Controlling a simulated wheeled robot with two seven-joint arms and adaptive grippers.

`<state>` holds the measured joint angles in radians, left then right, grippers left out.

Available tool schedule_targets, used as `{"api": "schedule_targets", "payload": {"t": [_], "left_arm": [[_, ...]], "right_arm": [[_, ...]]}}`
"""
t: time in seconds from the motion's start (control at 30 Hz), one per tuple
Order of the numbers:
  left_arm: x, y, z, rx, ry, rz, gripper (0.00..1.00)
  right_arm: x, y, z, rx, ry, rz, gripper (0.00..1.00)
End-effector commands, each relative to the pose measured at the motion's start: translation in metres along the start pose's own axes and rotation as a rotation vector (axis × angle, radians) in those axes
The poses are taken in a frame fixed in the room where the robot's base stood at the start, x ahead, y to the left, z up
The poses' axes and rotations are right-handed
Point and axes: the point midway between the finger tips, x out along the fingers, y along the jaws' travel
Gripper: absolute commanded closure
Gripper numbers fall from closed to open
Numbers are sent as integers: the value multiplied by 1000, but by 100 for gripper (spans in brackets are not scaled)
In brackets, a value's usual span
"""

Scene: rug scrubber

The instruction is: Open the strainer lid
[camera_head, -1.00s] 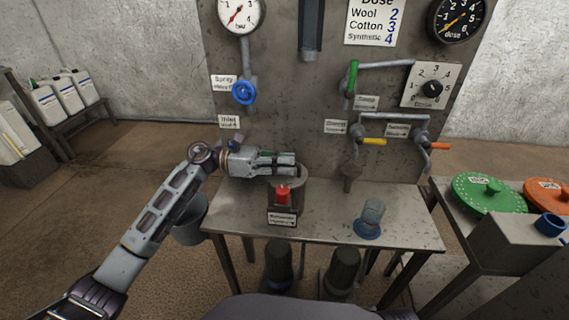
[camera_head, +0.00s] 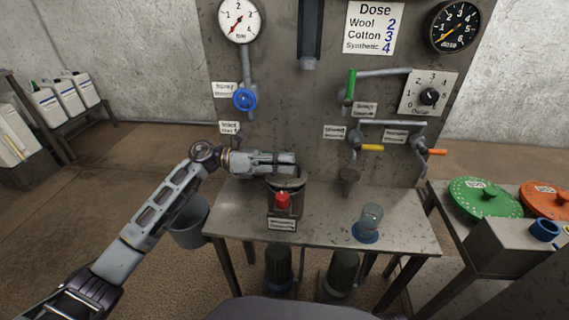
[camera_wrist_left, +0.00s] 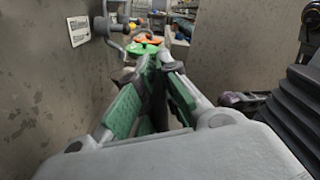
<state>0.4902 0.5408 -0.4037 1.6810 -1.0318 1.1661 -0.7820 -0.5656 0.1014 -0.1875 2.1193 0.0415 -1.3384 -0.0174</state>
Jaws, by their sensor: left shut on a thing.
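The strainer is a dark round pot (camera_head: 299,197) on the metal table, with a red part (camera_head: 282,201) and a label in front. Its lid (camera_head: 287,183) is at the top, partly hidden by my left gripper. My left gripper (camera_head: 291,165) reaches in from the left, level, directly over the pot, its fingers closed at the lid. In the left wrist view the green-padded fingers (camera_wrist_left: 155,66) converge towards their tips. The held part is hidden between them. My right gripper is not in view.
The metal table (camera_head: 325,222) has a blue-based glass jar (camera_head: 369,223) at right. A panel with a blue valve (camera_head: 245,99), yellow handle (camera_head: 372,147) and orange handle (camera_head: 437,152) stands close behind. Green (camera_head: 487,197) and orange (camera_head: 547,199) discs lie on the right bench.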

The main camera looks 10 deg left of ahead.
Motion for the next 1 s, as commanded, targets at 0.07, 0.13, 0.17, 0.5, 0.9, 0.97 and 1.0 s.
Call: {"api": "schedule_targets", "payload": {"t": [0.07, 0.13, 0.17, 0.5, 0.9, 0.97, 1.0], "left_arm": [[-1, 1, 9, -47, -3, 2, 100], [0, 2, 12, -86, -3, 2, 100], [0, 3, 13, -103, -3, 2, 100], [-1, 11, 24, -260, -2, 2, 100], [0, 18, 31, -379, -3, 2, 100], [-1, 18, 31, -388, -3, 2, 100], [-1, 19, 32, -393, -3, 2, 100]], "right_arm": [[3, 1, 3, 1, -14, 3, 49], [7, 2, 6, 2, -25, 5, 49], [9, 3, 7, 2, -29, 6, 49], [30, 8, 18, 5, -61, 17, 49], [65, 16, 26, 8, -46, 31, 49], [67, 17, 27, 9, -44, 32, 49], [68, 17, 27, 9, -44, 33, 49]]}}
